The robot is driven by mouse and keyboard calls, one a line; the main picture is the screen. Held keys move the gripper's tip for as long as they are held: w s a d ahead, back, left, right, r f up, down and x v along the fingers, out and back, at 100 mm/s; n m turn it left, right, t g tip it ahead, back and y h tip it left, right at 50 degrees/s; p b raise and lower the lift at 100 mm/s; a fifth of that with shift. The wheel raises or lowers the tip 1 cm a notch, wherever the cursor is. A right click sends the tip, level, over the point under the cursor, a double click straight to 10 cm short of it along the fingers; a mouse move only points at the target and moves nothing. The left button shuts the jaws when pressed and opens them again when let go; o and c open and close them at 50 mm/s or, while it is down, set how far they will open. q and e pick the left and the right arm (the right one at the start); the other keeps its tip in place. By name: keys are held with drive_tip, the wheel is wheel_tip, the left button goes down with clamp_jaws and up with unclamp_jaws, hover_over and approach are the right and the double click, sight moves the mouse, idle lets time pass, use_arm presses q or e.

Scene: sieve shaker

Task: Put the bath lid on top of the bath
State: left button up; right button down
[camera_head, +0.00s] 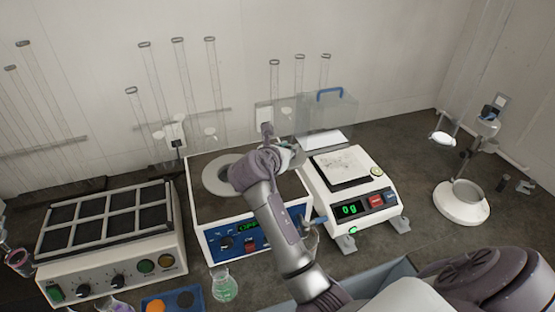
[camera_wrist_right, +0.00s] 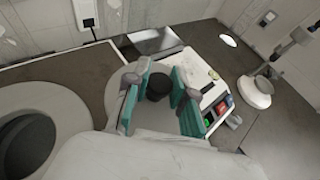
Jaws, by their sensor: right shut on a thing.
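The bath (camera_head: 255,215) is a white box with a blue front panel and a green display reading OFF. A pale ring surrounds its round opening; the bath's ring and dark opening also show at the left of the wrist view (camera_wrist_right: 50,106). My right gripper (camera_head: 284,156) is over the bath's right side near the scale. In the wrist view my right gripper (camera_wrist_right: 157,82) is shut on the black knob (camera_wrist_right: 158,87) of the pale round bath lid (camera_wrist_right: 154,116). The lid is to the right of the opening, apart from it. The head view hides most of the lid behind the gripper. My left gripper is out of view.
A scale (camera_head: 350,203) reading 0 g stands close on the bath's right. A clear box with a blue handle (camera_head: 330,93) is behind it. A white ring stand (camera_head: 462,203) is far right.

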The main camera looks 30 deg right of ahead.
drive_tip(key=w+f, duration=0.1)
drive_tip(key=w+a, duration=0.1)
drive_tip(key=shift+w+f, duration=0.35)
drive_tip(key=shift+f, duration=0.25)
wheel_tip(320, 180, down, 3)
drive_tip(key=shift+f+p, duration=0.15)
drive_tip(key=shift+p, duration=0.4)
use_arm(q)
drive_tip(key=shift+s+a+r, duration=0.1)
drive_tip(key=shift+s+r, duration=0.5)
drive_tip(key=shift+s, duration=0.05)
use_arm(e)
drive_tip(key=shift+f, duration=0.15)
drive_tip(key=c, duration=1)
unclamp_jaws()
drive_tip(key=shift+f, duration=0.15)
